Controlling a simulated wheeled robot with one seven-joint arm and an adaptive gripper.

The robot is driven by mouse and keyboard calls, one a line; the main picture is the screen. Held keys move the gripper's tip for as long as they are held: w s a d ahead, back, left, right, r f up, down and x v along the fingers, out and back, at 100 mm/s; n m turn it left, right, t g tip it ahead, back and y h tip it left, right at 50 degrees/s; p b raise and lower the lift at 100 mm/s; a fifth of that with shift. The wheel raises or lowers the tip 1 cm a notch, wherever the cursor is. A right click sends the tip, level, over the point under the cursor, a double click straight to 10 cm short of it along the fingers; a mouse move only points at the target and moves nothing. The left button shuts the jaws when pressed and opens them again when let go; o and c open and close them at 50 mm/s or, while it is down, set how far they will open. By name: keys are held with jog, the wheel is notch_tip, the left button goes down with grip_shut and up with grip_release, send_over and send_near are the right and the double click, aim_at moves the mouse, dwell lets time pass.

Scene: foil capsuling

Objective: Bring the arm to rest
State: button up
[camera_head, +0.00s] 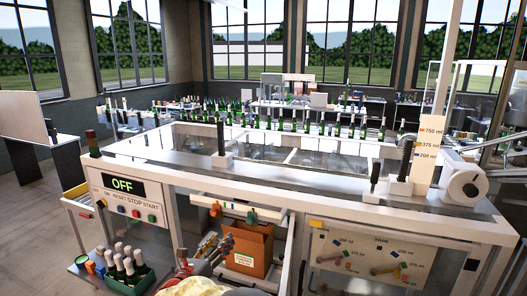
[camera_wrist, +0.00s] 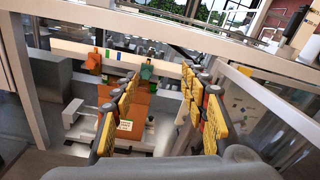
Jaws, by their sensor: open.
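My gripper (camera_wrist: 160,78) is open in the wrist view, its two rows of yellow-padded finger links spread apart with nothing between them. In the head view my gripper (camera_head: 228,238) shows small at the lower middle, just left of an orange cardboard box (camera_head: 250,252). Part of my arm shows below it at the bottom edge. In the wrist view the box (camera_wrist: 124,128) appears beyond and between the fingers, with a gap that I cannot judge.
The machine's control panel (camera_head: 128,199) reads OFF. A green crate (camera_head: 128,275) of bottles stands at lower left. Orange and green handles (camera_head: 250,217) sit on a rail above the box. A white paper roll (camera_head: 467,187) is at right. White frame posts flank my gripper closely.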

jog(key=s+d+r+m+g+h, duration=0.25)
jog(key=d+m, duration=0.25)
jog(key=d, duration=0.5)
jog(key=s+d+r+m+g+h, duration=0.1)
jog(key=s+d+r+m+g, duration=0.2)
jog(key=d, duration=0.7)
jog(key=s+d+r+m+g+y, duration=0.25)
jog(key=s+d+m+g, duration=0.35)
jog(key=s+d+m, duration=0.9)
jog(key=s+f+m+y, duration=0.3)
jog(key=s+m+y, duration=0.7)
jog(key=s, duration=1.2)
notch_tip(320, 180, down, 23)
jog(key=m+h+b, duration=0.1)
jog(key=h+b, duration=0.1)
jog(key=b, duration=2.1)
jog(key=shift+w+a+m, duration=0.4)
